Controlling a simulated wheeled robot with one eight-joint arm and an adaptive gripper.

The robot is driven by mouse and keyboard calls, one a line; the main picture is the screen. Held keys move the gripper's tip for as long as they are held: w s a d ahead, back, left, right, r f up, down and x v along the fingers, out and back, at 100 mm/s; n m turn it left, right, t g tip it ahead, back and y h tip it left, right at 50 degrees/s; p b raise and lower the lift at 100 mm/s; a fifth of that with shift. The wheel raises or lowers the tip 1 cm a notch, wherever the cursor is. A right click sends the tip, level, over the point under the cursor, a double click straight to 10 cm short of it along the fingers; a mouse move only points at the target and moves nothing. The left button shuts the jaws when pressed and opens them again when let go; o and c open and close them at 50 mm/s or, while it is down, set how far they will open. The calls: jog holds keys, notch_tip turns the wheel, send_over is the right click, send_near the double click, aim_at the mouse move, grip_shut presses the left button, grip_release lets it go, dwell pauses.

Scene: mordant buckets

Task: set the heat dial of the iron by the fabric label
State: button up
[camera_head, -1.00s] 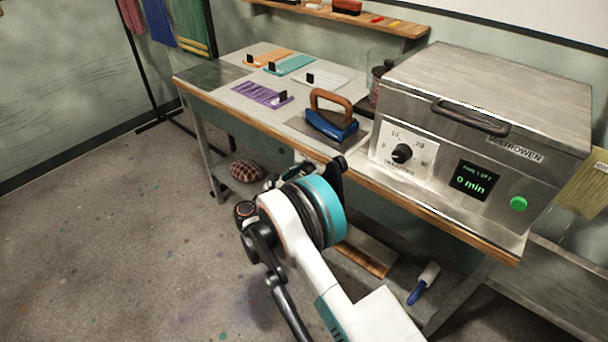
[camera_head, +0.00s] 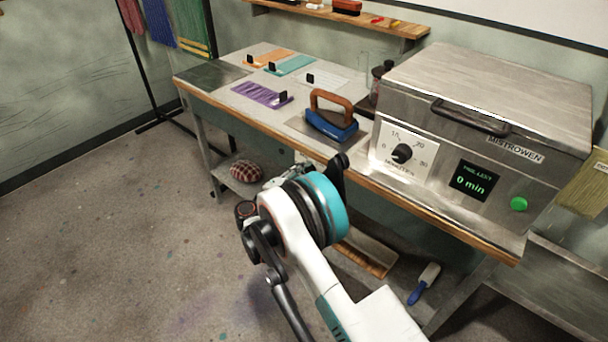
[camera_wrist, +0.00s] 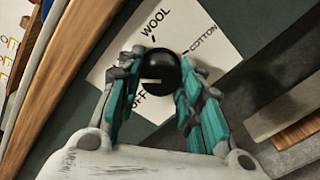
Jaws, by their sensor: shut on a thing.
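The heat dial (camera_wrist: 160,78) is a round black knob with a pale pointer line, on a white plate (camera_wrist: 110,72) in the wrist view. WOOL, COTTON and OFF can be read around it; other marks are hidden behind the fingers. The pointer line lies toward the left of the picture, between OFF and WOOL. My gripper (camera_wrist: 162,62) is shut on the dial, one finger on each side. In the head view the blue iron (camera_head: 332,124) with its brown handle stands on the table, and my arm hides the fingers. The fabric label's text cannot be read.
Purple (camera_head: 262,95), orange (camera_head: 268,58), teal (camera_head: 290,65) and white (camera_head: 325,80) cloths with black tags lie on the table (camera_head: 215,100). A large metal oven (camera_head: 490,90) with its own dial (camera_head: 402,153) stands at right. The floor at left is mostly clear.

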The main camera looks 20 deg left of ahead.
jog(key=shift+m, duration=0.3)
dwell(0.4)
jog(key=o, duration=1.1)
jog(key=shift+c, duration=0.2)
jog(key=shift+s, duration=0.15)
jog(key=v, duration=1.1)
jog(key=shift+s+a, duration=0.2)
jog(key=shift+s, duration=0.15)
